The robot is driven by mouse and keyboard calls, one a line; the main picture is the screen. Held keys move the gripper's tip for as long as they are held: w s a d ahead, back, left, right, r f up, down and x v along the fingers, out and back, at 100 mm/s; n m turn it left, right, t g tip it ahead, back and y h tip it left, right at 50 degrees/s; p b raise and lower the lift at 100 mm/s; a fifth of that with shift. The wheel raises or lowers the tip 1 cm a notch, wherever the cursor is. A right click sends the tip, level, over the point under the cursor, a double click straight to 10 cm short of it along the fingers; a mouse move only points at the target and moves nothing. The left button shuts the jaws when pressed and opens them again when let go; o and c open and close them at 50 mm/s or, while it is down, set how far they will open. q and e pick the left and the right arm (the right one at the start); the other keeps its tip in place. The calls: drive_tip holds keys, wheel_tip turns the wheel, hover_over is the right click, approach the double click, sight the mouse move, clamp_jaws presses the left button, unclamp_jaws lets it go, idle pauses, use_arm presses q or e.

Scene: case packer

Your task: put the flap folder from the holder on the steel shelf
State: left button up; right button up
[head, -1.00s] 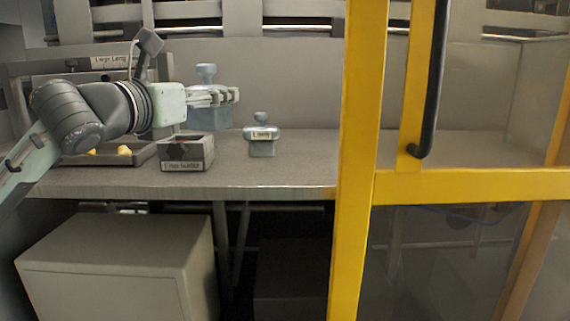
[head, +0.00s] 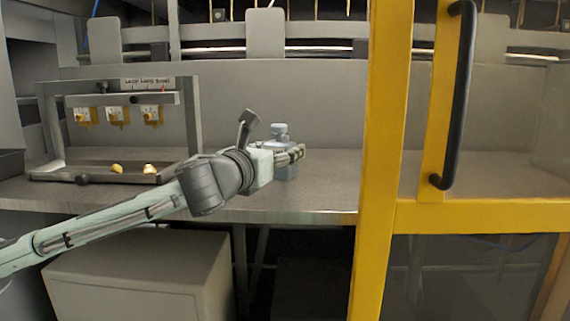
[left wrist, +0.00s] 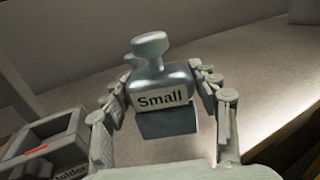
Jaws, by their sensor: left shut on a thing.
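My left gripper (head: 296,154) is shut on a blue-grey flap folder (head: 279,130) with a rounded knob on top. In the left wrist view, the folder (left wrist: 162,80) sits upright between both fingers, and its label reads "Small". The grey steel shelf (head: 335,185) runs under and behind it; I cannot tell whether the folder touches it. The open-topped holder (left wrist: 22,141) shows at the lower left of the left wrist view, beside the gripper. My right gripper is out of view.
A grey rack (head: 60,88) with hanging yellow pieces (head: 117,114) stands at the left of the shelf. A yellow door frame (head: 385,150) with a black handle (head: 459,95) stands in front at the right. The shelf is bare between the folder and that frame.

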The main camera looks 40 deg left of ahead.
sight(285, 172)
use_arm(q)
drive_tip(key=shift+w+d+f, duration=0.15)
drive_tip(key=shift+w+d, duration=0.2)
drive_tip(key=shift+w, duration=0.15)
wheel_tip(285, 172, down, 4)
drive_tip(key=shift+r+b, duration=0.2)
drive_tip(key=shift+b, duration=0.3)
drive_tip(key=shift+f, duration=0.25)
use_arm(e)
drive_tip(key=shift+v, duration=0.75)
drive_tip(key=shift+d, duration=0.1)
use_arm(q)
drive_tip(key=shift+f, duration=0.2)
drive_tip(key=o, duration=1.5)
drive_tip(key=shift+o, duration=0.2)
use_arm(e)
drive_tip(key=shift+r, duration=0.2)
